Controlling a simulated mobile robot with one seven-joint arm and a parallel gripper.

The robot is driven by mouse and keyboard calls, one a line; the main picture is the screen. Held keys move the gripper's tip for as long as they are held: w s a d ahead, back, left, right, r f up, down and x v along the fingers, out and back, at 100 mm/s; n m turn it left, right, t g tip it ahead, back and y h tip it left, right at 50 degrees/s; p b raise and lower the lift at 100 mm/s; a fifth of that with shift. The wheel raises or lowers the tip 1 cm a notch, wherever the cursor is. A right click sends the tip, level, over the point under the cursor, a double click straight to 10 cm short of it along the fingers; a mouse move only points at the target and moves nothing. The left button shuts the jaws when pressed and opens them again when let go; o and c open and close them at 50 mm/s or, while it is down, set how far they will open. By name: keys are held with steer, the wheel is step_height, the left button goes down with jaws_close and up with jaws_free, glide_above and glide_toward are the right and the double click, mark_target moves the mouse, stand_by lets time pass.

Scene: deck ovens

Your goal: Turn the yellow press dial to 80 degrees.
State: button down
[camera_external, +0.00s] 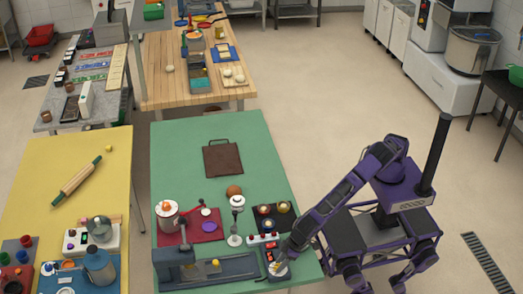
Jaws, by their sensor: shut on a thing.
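My gripper (277,264) reaches down from the right to the front right corner of the green table. It is shut on the yellow press dial (275,269), which is small here and mostly hidden by the fingers. The dial sits on a pale round base beside a small box with a red display (268,255). Its angle cannot be read at this size. A grey press (178,262) with an upright column and a long flat bed stands to the left, with a small yellow part (215,263) on the bed.
The green table (190,135) is clear at its far end except for a brown board (222,158).

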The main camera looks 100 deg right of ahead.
stand_by(0.4)
steer(key=shift+c, duration=2.3)
jaws_free()
steer(key=shift+r, duration=0.1)
steer(key=v, duration=1.7)
steer(key=shift+r, duration=0.1)
